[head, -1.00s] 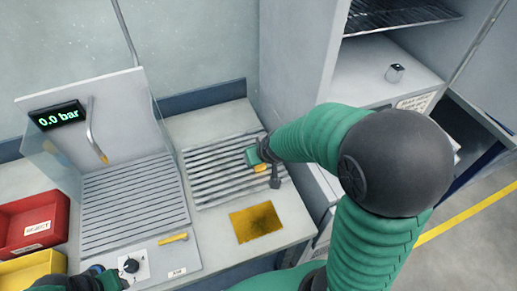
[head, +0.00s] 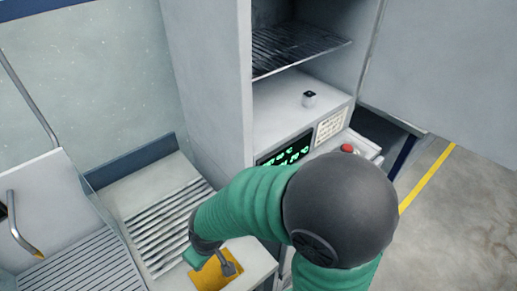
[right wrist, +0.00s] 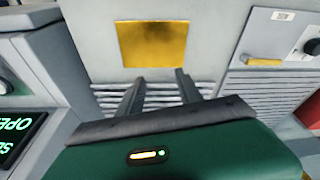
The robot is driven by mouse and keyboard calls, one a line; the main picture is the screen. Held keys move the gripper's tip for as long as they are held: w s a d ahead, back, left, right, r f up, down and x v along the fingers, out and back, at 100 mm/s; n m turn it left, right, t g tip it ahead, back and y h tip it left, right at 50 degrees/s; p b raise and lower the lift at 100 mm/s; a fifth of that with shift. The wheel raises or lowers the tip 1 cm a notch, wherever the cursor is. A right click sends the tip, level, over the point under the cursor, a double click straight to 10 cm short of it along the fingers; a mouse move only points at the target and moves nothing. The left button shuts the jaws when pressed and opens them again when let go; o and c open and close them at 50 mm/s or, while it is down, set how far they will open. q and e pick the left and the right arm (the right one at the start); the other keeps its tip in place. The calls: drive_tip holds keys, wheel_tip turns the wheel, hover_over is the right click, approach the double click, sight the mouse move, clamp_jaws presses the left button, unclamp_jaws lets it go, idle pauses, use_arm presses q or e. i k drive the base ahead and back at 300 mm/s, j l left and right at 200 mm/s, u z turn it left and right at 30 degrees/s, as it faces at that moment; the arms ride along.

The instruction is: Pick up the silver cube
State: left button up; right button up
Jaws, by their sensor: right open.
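The silver cube (head: 309,99) is small, with a dark top face. It sits on the light ledge (head: 275,115) of the open cabinet, below a wire rack, in the head view. My right gripper (head: 227,264) is low and to the left of the cube, well apart from it, over the yellow plate on the bench. In the right wrist view the two dark fingers of my right gripper (right wrist: 160,76) stand apart with nothing between them. The cube does not show in that view. My left gripper is out of view.
A wire rack (head: 295,50) spans the cabinet above the ledge. A green-lit display (head: 285,152) and red button (head: 347,148) are on its front. A slatted rack (head: 165,225) and yellow plate (head: 208,277) lie on the bench. The ledge around the cube is clear.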

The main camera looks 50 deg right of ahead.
sight(309, 99)
drive_tip(key=z, duration=2.1)
drive_tip(key=i+l+u, duration=0.1)
drive_tip(key=u, duration=0.35)
drive_tip(key=l+u, duration=0.3)
drive_tip(key=u, duration=0.15)
drive_tip(key=i+l+u, duration=0.1)
drive_tip(key=l+u, duration=0.15)
drive_tip(key=u, duration=0.2)
drive_tip(key=l+u, duration=0.2)
drive_tip(key=u, duration=0.25)
